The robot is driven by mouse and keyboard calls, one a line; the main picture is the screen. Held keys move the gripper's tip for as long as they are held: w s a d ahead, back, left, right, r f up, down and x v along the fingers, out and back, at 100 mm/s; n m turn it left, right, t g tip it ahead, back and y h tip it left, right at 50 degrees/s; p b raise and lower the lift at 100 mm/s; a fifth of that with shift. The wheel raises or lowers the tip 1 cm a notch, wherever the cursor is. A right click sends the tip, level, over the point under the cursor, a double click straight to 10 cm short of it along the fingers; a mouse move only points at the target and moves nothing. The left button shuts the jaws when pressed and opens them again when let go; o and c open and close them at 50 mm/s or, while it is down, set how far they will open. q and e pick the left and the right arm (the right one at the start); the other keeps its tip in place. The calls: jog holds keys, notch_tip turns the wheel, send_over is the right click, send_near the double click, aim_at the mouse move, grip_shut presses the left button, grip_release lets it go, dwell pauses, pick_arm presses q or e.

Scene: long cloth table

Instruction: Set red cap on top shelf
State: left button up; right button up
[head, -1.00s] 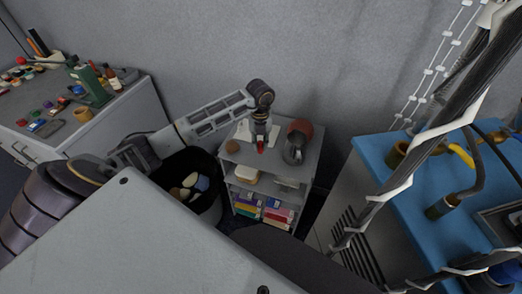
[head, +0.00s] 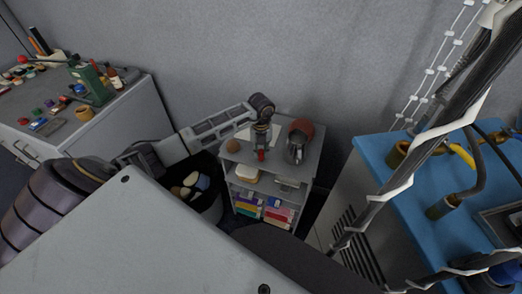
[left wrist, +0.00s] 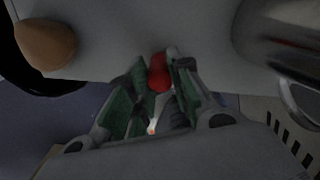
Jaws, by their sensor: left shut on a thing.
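The red cap (head: 261,155) is held in my left gripper (head: 261,150), over the front part of the grey shelf unit's top shelf (head: 282,165). In the left wrist view, the red cap (left wrist: 159,72) sits between the green-padded fingertips of the left gripper (left wrist: 155,80), close to the shelf's front edge. I cannot tell whether the cap touches the surface. My right gripper is not in view.
On the top shelf, a brown round object (head: 233,146) stands left of my gripper and a dark red and metal object (head: 299,141) stands right. A black bin (head: 206,207) is left of the unit. A blue-topped bench (head: 400,185) is at the right.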

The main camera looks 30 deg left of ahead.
aim_at(261, 150)
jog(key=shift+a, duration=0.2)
pick_arm(q)
jog(key=shift+f, duration=0.15)
jog(key=o, duration=0.7)
jog(key=shift+o, duration=0.3)
jog(key=shift+r, duration=0.2)
notch_tip(261, 150, up, 12)
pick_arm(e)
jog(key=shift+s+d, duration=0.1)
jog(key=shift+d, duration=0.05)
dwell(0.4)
